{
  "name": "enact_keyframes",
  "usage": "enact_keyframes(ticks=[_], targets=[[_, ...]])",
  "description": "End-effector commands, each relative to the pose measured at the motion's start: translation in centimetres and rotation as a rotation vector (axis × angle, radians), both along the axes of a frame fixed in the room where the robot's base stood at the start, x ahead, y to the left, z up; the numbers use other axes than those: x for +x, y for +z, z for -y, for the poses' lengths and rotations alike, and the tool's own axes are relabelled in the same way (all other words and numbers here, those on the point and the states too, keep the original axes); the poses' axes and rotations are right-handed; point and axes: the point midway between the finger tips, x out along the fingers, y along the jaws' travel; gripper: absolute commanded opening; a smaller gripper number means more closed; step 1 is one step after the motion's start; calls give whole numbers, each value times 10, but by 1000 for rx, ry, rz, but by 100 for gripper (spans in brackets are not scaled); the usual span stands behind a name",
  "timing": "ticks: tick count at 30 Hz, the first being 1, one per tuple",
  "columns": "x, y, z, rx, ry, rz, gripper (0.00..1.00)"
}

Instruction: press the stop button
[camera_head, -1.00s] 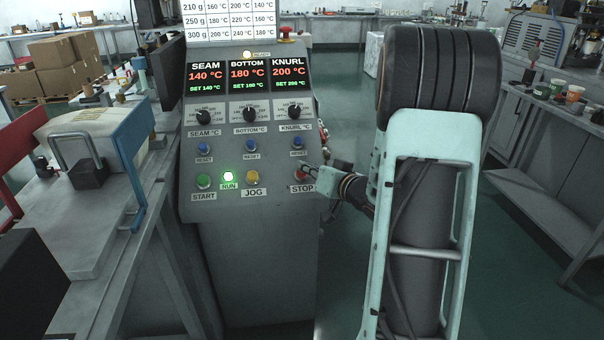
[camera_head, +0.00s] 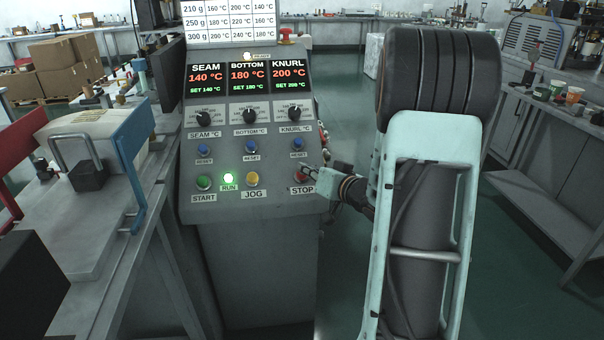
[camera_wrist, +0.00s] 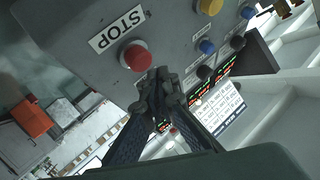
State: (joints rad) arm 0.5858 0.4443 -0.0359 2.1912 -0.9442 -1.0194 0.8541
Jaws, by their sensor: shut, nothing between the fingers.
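The red stop button (camera_head: 300,175) sits at the lower right of the grey control panel (camera_head: 250,208), above its STOP label. In the wrist view the red button (camera_wrist: 135,57) shows clearly, with the STOP label (camera_wrist: 117,29) beside it. My gripper (camera_head: 306,169) is shut and empty at the panel's right edge, its tips over part of the button in the head view. In the wrist view the closed fingertips (camera_wrist: 155,85) are close to the button; I cannot tell whether they touch it. The green RUN lamp (camera_head: 228,178) is lit.
A green START button (camera_head: 204,182) and a yellow JOG button (camera_head: 252,178) are left of the stop button. Blue reset buttons (camera_head: 251,146) and black knobs (camera_head: 250,115) sit above. A bench with a blue-framed fixture (camera_head: 100,140) stands at left.

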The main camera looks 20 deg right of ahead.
Motion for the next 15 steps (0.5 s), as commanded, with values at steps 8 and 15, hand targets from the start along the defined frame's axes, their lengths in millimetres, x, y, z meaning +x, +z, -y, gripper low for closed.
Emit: enact_keyframes(ticks=[8, 15], targets=[[1, -2, 0, 0, 0, 0, 0], [5, -7, 2, 0, 0, 0, 0]])
